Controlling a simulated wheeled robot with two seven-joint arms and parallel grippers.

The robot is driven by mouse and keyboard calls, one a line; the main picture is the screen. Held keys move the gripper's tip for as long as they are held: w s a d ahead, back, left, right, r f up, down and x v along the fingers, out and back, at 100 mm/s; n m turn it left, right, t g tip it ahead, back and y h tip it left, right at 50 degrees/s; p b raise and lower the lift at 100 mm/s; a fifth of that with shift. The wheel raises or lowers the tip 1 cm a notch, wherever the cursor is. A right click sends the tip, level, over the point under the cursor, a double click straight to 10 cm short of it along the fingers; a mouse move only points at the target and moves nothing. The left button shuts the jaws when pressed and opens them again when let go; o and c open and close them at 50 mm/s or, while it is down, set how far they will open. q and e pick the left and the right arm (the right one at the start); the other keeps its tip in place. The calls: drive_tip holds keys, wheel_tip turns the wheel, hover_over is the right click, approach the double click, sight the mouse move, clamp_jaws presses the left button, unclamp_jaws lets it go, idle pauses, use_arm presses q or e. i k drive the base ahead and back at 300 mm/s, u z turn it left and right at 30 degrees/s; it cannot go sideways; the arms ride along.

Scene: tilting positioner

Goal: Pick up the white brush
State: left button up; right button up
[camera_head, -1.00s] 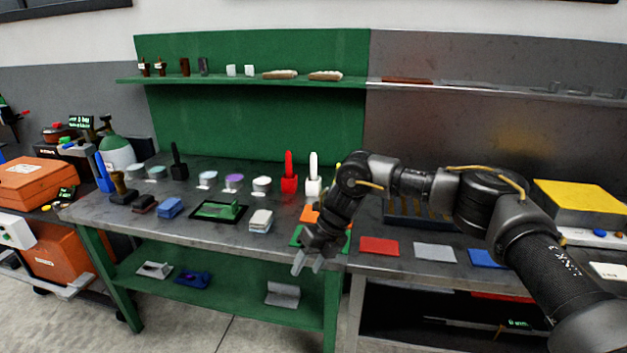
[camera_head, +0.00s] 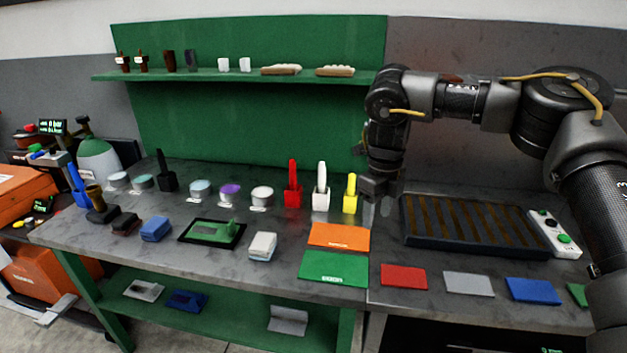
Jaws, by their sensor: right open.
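The white brush (camera_head: 321,188) stands upright in a white holder on the bench, between the red brush (camera_head: 292,184) and the yellow brush (camera_head: 350,194). My right gripper (camera_head: 377,193) is open and points down just right of the yellow brush. It is apart from the white brush, and its fingertips are small and dark against the bench. My left gripper is not in view.
Orange (camera_head: 338,235) and green (camera_head: 334,268) mats lie in front of the brushes. Small tubs, including a purple-topped one (camera_head: 230,194), stand to the left. A ribbed dark tray (camera_head: 470,245) lies to the right. A green shelf (camera_head: 230,76) runs behind, above the bench.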

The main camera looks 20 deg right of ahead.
sight(321, 180)
drive_tip(key=i, duration=1.35)
drive_tip(key=z, duration=0.05)
